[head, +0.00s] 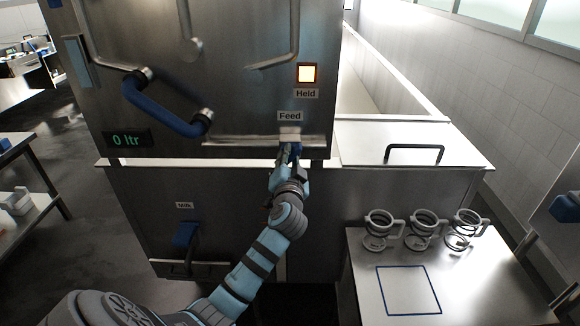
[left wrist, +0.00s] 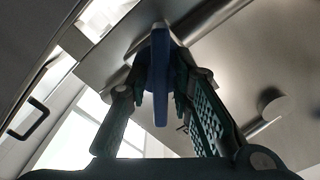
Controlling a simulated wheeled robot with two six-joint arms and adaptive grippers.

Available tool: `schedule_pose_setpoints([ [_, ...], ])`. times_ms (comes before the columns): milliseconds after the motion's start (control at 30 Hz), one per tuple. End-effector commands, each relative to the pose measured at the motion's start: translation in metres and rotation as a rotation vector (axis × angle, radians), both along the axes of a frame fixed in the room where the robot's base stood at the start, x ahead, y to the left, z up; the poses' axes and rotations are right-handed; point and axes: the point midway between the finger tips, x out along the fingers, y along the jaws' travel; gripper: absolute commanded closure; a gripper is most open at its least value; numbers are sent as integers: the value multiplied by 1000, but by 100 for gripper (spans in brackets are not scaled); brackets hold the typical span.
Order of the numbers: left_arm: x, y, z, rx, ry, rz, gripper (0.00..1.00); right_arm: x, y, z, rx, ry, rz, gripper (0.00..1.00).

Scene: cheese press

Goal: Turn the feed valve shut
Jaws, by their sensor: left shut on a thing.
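The feed valve's blue handle (left wrist: 160,75) stands between the two fingers of my left gripper (left wrist: 158,88) in the left wrist view. In the head view my left gripper (head: 289,153) reaches up to the valve just under the "Feed" label (head: 289,116) on the steel press front. The gripper is shut on the handle. In the head view the fingers hide most of the handle, and only a bit of blue shows beside them. My right gripper is not in view.
A "0 ltr" display (head: 127,139) and a blue bar handle (head: 165,108) are on the press at left. An orange lamp (head: 307,73) marked "Held" is lit. A blue milk valve (head: 185,236) is lower left. Three mould-like cups (head: 422,229) stand on the right-hand table (head: 480,280).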

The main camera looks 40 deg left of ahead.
Motion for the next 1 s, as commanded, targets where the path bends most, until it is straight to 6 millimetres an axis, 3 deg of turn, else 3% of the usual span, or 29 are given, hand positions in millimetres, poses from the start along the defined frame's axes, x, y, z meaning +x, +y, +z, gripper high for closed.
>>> schedule_pose_setpoints([
  [500, 0, 0, -5, -373, -279, 1, 100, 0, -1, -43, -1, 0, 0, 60],
  [1000, 0, 0, -3, -549, -411, 2, 100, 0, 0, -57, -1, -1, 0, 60],
])
